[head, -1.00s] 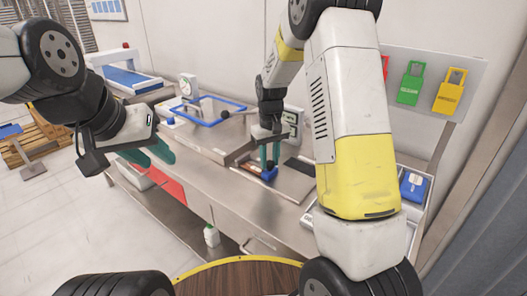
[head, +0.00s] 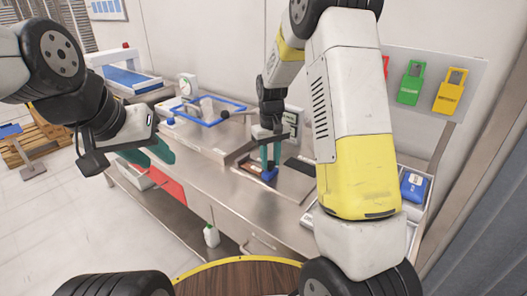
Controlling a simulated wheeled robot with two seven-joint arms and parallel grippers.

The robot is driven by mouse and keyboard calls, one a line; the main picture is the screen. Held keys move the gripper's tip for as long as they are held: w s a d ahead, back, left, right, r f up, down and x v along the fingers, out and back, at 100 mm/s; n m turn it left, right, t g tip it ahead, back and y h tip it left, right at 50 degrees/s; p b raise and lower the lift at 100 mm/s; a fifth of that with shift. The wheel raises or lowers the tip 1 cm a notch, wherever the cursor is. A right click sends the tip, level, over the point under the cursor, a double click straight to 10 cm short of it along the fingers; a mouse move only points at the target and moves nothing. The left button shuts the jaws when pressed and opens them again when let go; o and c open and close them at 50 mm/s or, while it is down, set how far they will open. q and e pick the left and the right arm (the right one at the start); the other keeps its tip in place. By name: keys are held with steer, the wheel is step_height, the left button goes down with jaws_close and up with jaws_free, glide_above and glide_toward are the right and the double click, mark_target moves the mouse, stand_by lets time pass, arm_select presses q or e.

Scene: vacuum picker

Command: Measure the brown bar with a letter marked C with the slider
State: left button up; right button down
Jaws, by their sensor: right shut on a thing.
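My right gripper (head: 270,158) reaches down to the steel worktop, its teal fingers shut on a small blue piece, which looks like the slider (head: 269,174). A dark reddish-brown strip, perhaps the brown bar (head: 252,167), lies just left of the fingers in a shallow recess. No letter C can be read at this size, and the fingers hide part of this spot. My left gripper (head: 152,154) hangs at the left in front of the worktop, apart from these things. Its teal fingers are partly hidden, so their opening is unclear.
A blue frame (head: 212,108) and a white dial device (head: 187,86) stand further back on the worktop (head: 225,185). A dark flat plate (head: 299,167) lies right of the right gripper. A blue box (head: 414,186) sits at the right. Green (head: 410,88) and yellow (head: 450,92) tags hang on the wall.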

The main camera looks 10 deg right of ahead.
steer(key=s+d, duration=0.3)
steer(key=shift+d, duration=0.1)
steer(key=c, duration=1.1)
jaws_free()
steer(key=shift+s, duration=0.1)
steer(key=shift+r, duration=3.9)
